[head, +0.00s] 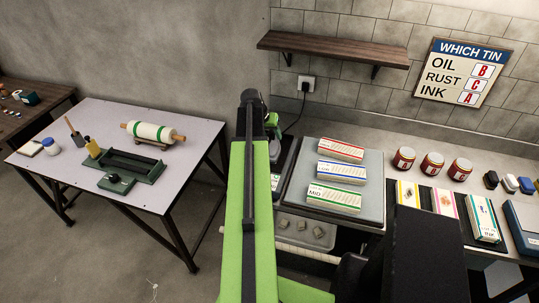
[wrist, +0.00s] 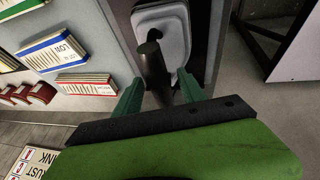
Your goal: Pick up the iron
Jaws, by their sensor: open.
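The iron, as far as I can tell, shows in the wrist view as a dark upright handle (wrist: 155,68) in front of a pale grey rounded plate or rest. I cannot tell whether that pale part belongs to the iron. My gripper (wrist: 160,82) is open, with its green fingers on either side of the dark handle. Whether they touch it is unclear. In the head view my green arm covers this spot, and the iron cannot be made out.
A grey pad (head: 285,213) with three boxes, labelled in red, blue and green, lies right of my arm. A wooden shelf (head: 335,46) hangs above. A separate pale table (head: 80,190) stands left.

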